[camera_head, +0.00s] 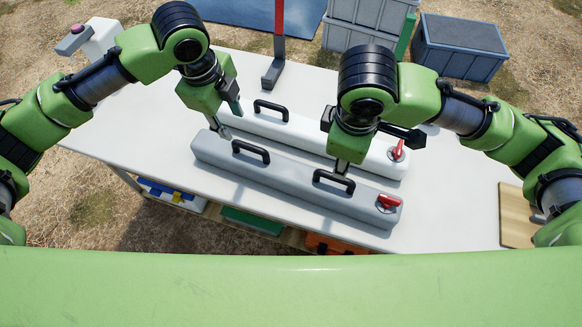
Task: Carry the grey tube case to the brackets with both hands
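The grey tube case (290,183) lies on the white table, long and slanting down to the right, with two black handles on top and a red latch (388,202) at its right end. My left gripper (230,119) is open and empty, above and behind the left handle (251,152), apart from it. My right gripper (342,166) points down at the right handle (334,181); its tip overlaps the handle in the picture, and I cannot tell whether it grips it. I cannot make out the brackets.
A similar white case (310,134) lies just behind the grey one, partly hidden by my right arm. A red post (279,32) stands on the table (150,145) at the back. Grey crates (460,50) stand beyond.

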